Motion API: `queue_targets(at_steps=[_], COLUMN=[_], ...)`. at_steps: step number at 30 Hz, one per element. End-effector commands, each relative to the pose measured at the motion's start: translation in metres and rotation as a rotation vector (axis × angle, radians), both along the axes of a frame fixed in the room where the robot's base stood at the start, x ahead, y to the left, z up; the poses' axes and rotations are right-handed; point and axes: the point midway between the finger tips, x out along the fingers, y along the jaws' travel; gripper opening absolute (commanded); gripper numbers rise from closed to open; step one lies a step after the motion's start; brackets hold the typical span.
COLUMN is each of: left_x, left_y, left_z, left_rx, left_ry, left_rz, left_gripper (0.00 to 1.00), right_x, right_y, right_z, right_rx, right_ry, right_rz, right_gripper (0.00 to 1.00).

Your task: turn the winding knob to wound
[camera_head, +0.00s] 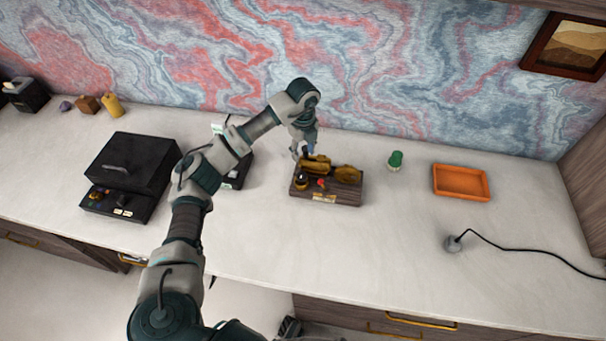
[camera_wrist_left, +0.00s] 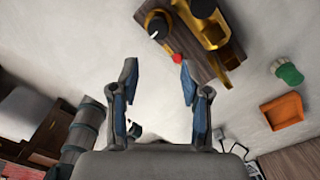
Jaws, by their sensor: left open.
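A dark wooden block (camera_head: 347,193) carries brass parts, a small round black-and-gold knob (camera_head: 302,182) at its left end and a small red piece (camera_head: 321,183). I cannot tell for sure which part is the winding knob. My left gripper (camera_head: 303,152) hangs above the back left of the block, its fingers pointing down. In the left wrist view my gripper (camera_wrist_left: 158,88) is open with nothing between its fingers. There the black-and-gold knob (camera_wrist_left: 157,24) and the red piece (camera_wrist_left: 177,59) lie beyond the fingertips, toward the top. My right gripper is not in view.
A black box (camera_head: 130,165) with a handle stands left, and another dark device (camera_head: 238,170) stands behind my left forearm. A green object (camera_head: 395,160), an orange tray (camera_head: 460,182) and a grey corded piece (camera_head: 452,244) lie right. The desk's front middle is clear.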

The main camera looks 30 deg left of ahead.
Motion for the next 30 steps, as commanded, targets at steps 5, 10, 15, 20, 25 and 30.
queue_targets(at_steps=[5, 10, 15, 20, 25, 30], left_x=[-0.001, -0.001, -0.001, 0.000, 0.000, 0.000], left_y=[0.003, 0.003, 0.002, 0.001, 0.001, 0.003], left_z=[-0.048, -0.085, -0.110, -0.120, -0.122, -0.122], left_rx=[-0.001, -0.002, -0.002, 0.001, 0.001, -0.001], left_ry=[0.005, 0.003, 0.002, 0.000, -0.001, 0.000], left_rz=[0.002, 0.001, 0.001, 0.001, 0.001, 0.001], left_gripper=[0.47, 0.47, 0.47, 0.47, 0.47, 0.34], right_x=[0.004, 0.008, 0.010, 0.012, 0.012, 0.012], right_y=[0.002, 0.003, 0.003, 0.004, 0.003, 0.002], right_z=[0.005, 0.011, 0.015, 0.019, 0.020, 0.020], right_rx=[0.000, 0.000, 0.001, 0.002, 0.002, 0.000], right_ry=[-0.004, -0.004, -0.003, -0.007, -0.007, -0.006], right_rz=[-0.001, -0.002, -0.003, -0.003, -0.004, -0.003], right_gripper=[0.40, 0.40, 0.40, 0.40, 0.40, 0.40])
